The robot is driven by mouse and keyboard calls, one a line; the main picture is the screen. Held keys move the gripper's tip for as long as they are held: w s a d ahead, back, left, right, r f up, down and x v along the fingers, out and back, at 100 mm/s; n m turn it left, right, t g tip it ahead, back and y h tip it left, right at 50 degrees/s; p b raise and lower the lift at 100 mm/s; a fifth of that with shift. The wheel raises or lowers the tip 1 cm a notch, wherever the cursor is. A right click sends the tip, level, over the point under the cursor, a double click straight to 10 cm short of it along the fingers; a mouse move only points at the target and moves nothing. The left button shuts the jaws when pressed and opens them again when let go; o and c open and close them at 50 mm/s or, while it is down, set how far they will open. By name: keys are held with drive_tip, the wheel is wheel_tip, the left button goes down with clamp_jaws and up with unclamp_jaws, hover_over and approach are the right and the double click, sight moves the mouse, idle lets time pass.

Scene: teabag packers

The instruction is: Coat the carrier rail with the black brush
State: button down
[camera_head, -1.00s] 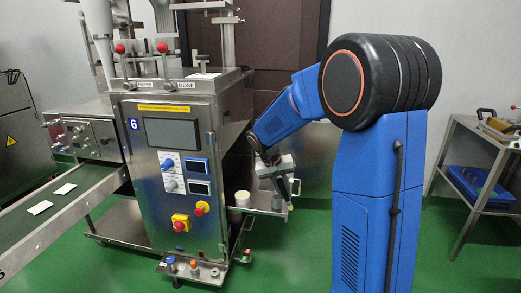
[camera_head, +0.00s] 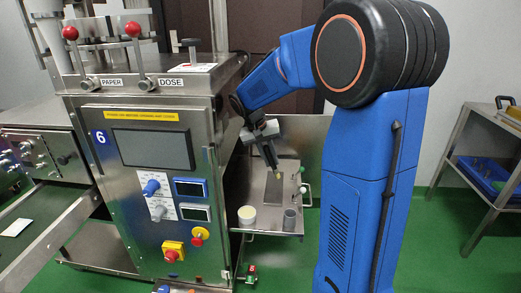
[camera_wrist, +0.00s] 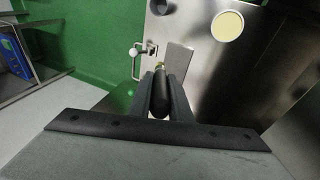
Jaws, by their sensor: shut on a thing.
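My gripper (camera_head: 270,158) is above the steel side shelf (camera_head: 240,180) of the machine. In the wrist view its two fingers (camera_wrist: 160,92) are shut on the dark handle of the black brush (camera_wrist: 160,97). The brush points away from the wrist, with a small yellowish part at its far end. The carrier rail appears to be the flat grey strip (camera_head: 268,197) on the shelf; it also shows in the wrist view (camera_wrist: 179,60), just beyond the brush end. I cannot tell whether the brush touches it.
A tub with a cream top (camera_head: 247,218) and a grey cup (camera_head: 290,221) stand at the shelf's near side. The machine front (camera_head: 150,200) rises left. A steel side table (camera_head: 490,120) is far right.

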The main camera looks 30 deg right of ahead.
drive_tip(key=shift+w+f, duration=0.15)
drive_tip(key=shift+w, duration=0.2)
drive_tip(key=shift+f, duration=2.35)
